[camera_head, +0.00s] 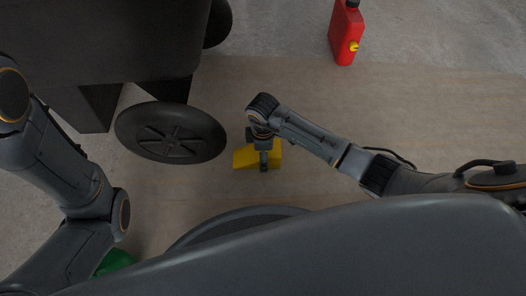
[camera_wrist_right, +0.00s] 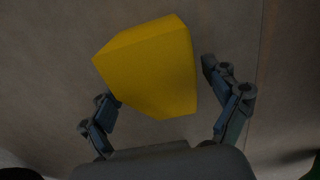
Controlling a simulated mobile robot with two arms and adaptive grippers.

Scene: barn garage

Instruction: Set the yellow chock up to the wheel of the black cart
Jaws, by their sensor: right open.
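The yellow chock (camera_head: 243,158) sits on the floor just right of the wheel (camera_head: 170,133) of the black cart (camera_head: 105,40) in the head view, with a small gap between them. My right gripper (camera_head: 264,163) is over the chock and hides part of it. In the right wrist view the chock (camera_wrist_right: 152,68) lies between and beyond the open fingers of my right gripper (camera_wrist_right: 165,97), with space at the right finger. Whether the left finger touches it is unclear. My left arm comes in at the left; its gripper is not in view.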

